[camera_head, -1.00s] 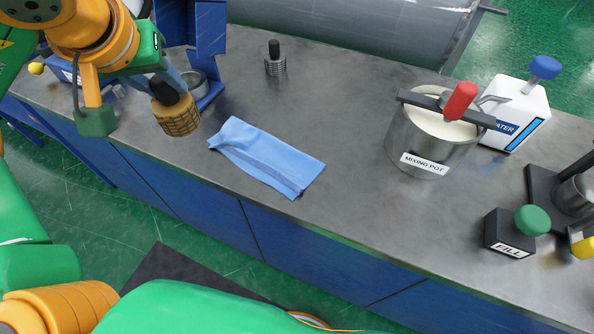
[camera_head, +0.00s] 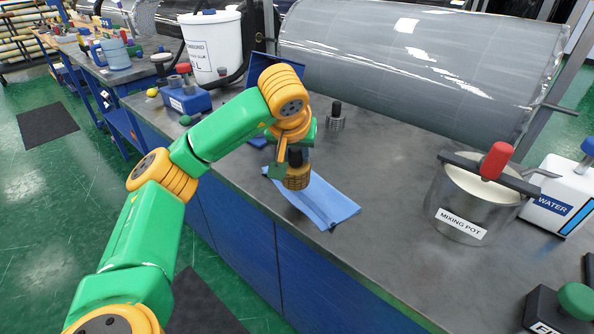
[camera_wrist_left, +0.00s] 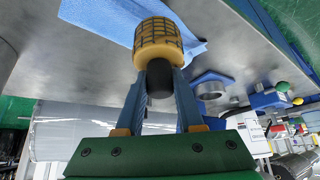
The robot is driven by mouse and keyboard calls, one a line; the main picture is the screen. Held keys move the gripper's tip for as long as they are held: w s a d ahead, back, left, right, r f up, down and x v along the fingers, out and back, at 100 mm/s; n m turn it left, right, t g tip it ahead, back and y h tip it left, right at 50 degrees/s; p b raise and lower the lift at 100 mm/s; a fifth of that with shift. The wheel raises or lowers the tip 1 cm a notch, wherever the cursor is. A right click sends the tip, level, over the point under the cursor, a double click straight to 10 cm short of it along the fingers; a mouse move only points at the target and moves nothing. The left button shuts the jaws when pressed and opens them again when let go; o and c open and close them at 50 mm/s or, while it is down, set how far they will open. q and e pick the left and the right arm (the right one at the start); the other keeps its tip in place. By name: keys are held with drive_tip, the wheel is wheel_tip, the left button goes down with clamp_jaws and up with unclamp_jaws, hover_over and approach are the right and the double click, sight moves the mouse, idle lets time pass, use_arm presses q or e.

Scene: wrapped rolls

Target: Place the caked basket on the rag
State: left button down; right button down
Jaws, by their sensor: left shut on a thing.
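The caked basket (camera_head: 297,178) is a small tan, mesh-like cylinder with a black top. My left gripper (camera_head: 293,158) is shut on its black top and holds it upright. In the head view the basket appears over the left part of the blue rag (camera_head: 332,207), which lies flat on the grey bench. The left wrist view shows the basket (camera_wrist_left: 158,40) between the two blue fingers of the gripper (camera_wrist_left: 160,82), with the rag (camera_wrist_left: 100,17) beside and behind it. I cannot tell whether the basket touches the rag. My right gripper is not in view.
A mixing pot (camera_head: 466,205) with a red handle stands to the right, with a white water container (camera_head: 560,195) beyond it. A black-knobbed metal piece (camera_head: 336,118) stands behind the rag. A blue box (camera_head: 188,99) is at the left. The bench between rag and pot is clear.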

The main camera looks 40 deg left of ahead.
sight(295, 167)
use_arm(q)
drive_tip(key=f, duration=0.4)
drive_tip(key=shift+w+a, duration=0.2)
drive_tip(key=shift+w, duration=0.1)
drive_tip(key=shift+r, duration=0.15)
drive_tip(key=shift+b, duration=0.3)
drive_tip(key=shift+f+b, duration=0.3)
drive_tip(key=shift+f, duration=0.35)
drive_tip(key=shift+s+d+r, duration=0.1)
